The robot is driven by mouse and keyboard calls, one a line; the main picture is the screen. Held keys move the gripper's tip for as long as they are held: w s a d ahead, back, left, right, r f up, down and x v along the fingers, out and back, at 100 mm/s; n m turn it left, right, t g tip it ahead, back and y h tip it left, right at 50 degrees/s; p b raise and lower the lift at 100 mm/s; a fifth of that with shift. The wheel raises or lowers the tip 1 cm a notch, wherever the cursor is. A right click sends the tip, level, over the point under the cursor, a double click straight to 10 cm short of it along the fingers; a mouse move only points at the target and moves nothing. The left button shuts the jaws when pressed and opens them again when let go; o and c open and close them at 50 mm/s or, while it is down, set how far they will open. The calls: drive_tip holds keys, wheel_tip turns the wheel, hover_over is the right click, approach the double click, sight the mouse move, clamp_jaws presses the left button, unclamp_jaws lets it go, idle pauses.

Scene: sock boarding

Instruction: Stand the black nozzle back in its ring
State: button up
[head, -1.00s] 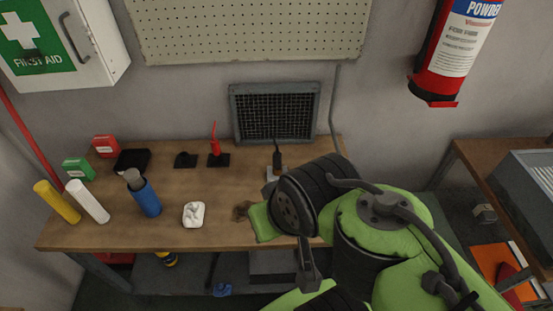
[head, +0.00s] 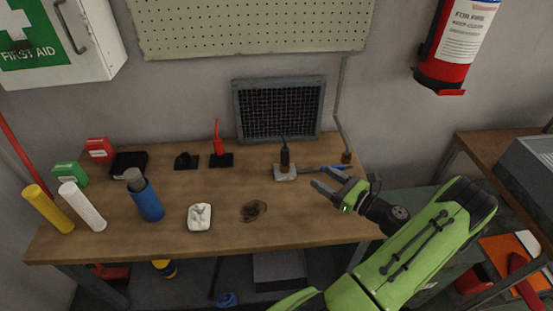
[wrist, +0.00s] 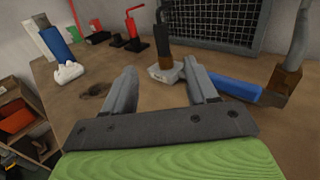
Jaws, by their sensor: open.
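A black nozzle (head: 285,160) with a thin tip and a brownish lower part stands about upright on a pale grey block (head: 287,175) on the bench. It also shows in the wrist view (wrist: 162,40), beyond my fingertips. A low black holder (head: 186,161) with nothing standing in it is farther left; I take it to be the ring. A red nozzle (head: 218,145) stands in a similar black holder (head: 221,161) between them. My gripper (head: 324,181) is open and empty, just right of and in front of the black nozzle, not touching it.
A blue bar (head: 326,168) lies right of the grey block, near a grey pipe (head: 344,125). A white lump (head: 199,216), a blue bottle (head: 146,200) and white and yellow tubes are on the left. A dark stain (head: 253,211) marks clear bench in front.

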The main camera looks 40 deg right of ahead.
sight(285, 153)
drive_tip(key=w+b, duration=0.1)
drive_tip(key=w, duration=0.4)
drive_tip(key=w+a, duration=0.1)
drive_tip(key=w, duration=0.4)
drive_tip(key=w+a+b, duration=0.1)
drive_tip(key=w, duration=0.4)
drive_tip(key=shift+w+f+b, duration=0.1)
drive_tip(key=shift+w+b, duration=0.2)
drive_tip(key=shift+b, duration=0.05)
drive_tip(key=shift+s+d, duration=0.1)
clamp_jaws()
